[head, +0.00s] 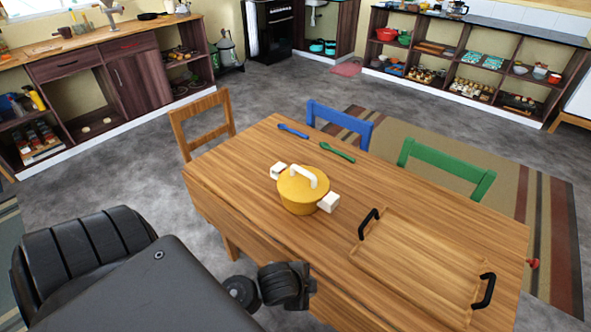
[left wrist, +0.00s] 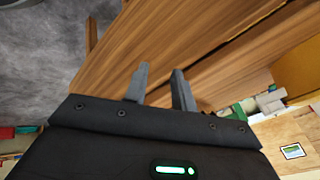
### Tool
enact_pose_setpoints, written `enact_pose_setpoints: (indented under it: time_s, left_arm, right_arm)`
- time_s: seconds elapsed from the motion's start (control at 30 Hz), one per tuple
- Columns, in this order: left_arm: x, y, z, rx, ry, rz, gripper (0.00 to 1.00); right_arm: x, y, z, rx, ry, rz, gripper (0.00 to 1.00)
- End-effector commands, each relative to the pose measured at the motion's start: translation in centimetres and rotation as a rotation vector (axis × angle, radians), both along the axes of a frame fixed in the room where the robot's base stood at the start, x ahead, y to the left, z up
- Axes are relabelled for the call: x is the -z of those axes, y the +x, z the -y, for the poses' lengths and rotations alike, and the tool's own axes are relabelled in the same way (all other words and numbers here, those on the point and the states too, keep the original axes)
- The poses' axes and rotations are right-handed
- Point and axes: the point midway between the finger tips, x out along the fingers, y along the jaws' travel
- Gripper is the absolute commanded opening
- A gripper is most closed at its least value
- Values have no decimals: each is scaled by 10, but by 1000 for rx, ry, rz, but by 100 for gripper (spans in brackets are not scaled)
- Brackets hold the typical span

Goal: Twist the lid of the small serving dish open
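The small serving dish (head: 300,204) is a yellow pot with two white side handles, standing upright on the wooden table. Its yellow lid (head: 293,184) sits on top and carries a white arched handle (head: 304,174). My left arm comes in from the lower left, and its wrist end is near the table's front edge, apart from and in front of the dish. Its fingers do not show clearly in the head view. In the left wrist view my left gripper (left wrist: 160,84) has its two grey fingers apart with nothing between them. My right gripper is in neither view.
The wooden table (head: 240,160) also holds a wooden tray (head: 420,265) with black handles, right of the dish, and a blue spoon (head: 293,131) and green spoon (head: 337,152) behind it. Wooden (head: 203,118), blue (head: 340,122) and green (head: 446,168) chairs stand around. The table's left part is clear.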

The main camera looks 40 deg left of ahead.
Motion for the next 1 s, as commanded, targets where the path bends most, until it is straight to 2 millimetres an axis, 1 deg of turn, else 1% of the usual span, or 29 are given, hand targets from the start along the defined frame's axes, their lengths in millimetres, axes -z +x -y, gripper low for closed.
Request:
enact_pose_setpoints:
  time_s: [0.03,0.17,0.2,0.3,0.47,0.57,0.63,0.67,0.77,0.8,0.87,0.9,0.93,0.97,1.0]
  left_arm:
    - [-20,4,1,46,26,33,26]
    - [-68,9,5,160,100,110,26]
    - [-82,8,6,199,125,132,26]
    - [-88,38,10,442,283,221,26]
    - [-105,77,18,829,551,356,26]
    - [-116,100,18,1095,759,430,26]
    - [-124,117,15,1304,932,475,26]
    - [-127,124,11,1402,1016,490,26]
    - [-141,151,-11,1774,1335,509,26]
    - [-147,161,-26,1940,1472,493,26]
    - [-157,173,-54,2191,1656,446,26]
    - [-164,178,-74,2350,1755,403,26]
    - [-169,181,-90,2462,1816,365,26]
    - [-174,183,-105,-2491,-1810,-318,26]
    - [-181,185,-125,-2414,-1714,-246,26]
  right_arm:
    - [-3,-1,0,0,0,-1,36]
    - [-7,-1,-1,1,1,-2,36]
    - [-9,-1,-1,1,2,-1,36]
    - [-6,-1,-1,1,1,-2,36]
    - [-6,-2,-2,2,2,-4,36]
    - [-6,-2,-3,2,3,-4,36]
    - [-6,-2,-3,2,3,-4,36]
    - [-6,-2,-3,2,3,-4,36]
    - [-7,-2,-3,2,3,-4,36]
    - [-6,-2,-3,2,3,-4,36]
    - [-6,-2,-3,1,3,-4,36]
    - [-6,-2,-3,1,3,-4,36]
    - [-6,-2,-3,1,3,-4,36]
    - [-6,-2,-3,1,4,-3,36]
    - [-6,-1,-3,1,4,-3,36]
